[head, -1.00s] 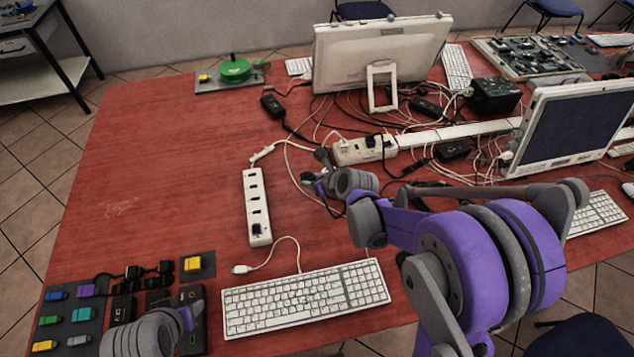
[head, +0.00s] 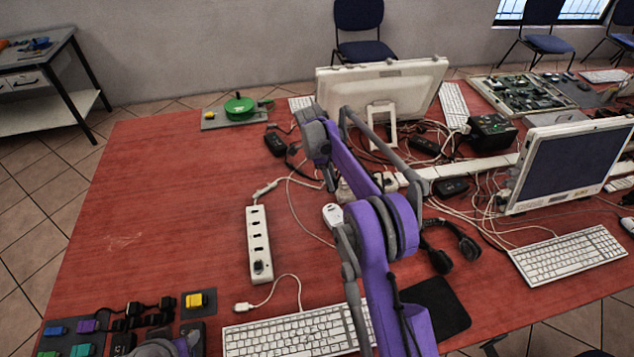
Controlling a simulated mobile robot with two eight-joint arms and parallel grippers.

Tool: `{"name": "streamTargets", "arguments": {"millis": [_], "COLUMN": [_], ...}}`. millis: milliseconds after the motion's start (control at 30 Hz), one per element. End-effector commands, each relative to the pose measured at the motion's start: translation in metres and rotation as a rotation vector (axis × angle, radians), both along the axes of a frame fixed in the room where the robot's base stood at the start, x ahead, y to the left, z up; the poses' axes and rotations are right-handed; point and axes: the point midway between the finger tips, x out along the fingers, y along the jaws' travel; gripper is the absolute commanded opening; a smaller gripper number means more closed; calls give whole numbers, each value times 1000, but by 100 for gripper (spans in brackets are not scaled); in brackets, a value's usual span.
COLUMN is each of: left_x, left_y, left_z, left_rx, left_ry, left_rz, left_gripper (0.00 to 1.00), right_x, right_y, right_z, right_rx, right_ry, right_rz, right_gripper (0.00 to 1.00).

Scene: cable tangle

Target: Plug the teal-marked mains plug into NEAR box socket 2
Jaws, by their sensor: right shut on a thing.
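A white multi-socket box (head: 251,222) lies lengthwise on the red table, left of centre. Several of its sockets look empty, and a dark shape sits in its near-end socket. A second white box (head: 346,192) lies farther back, mostly behind my right arm. My right gripper (head: 328,180) hangs beyond and to the right of the nearer box, under the wrist. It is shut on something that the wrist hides. No teal mark can be made out on any plug. Only a part of my left arm shows at the bottom left edge; its left gripper's (head: 188,346) jaws cannot be made out.
A black adapter (head: 275,143) with a dark cable lies behind the nearer box. A keyboard (head: 290,336) lies in front, with a loose white cable plug (head: 243,307).

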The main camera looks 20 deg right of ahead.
Motion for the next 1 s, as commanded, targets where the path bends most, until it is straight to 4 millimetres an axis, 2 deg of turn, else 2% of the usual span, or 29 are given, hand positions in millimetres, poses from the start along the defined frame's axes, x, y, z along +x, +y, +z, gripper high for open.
{"name": "streamTargets", "arguments": {"millis": [33,100,200,400,667,1000], "left_x": [4,7,9,13,11,6], "left_y": [0,0,0,0,0,0], "left_z": [9,15,21,27,24,15], "left_rx": [0,0,0,0,0,0], "left_ry": [-8,-12,-18,-24,-21,-12], "left_rz": [0,0,0,0,0,0], "left_gripper": [50,50,50,50,50,50], "right_x": [10,17,26,36,36,36], "right_y": [-17,-40,-64,-92,-96,-96], "right_z": [-1,-1,1,8,3,-18], "right_rx": [-72,-166,-274,-407,-428,-427], "right_ry": [31,66,96,124,129,130], "right_rz": [81,177,270,358,372,371], "right_gripper": [0,0,0,0,0,0]}}
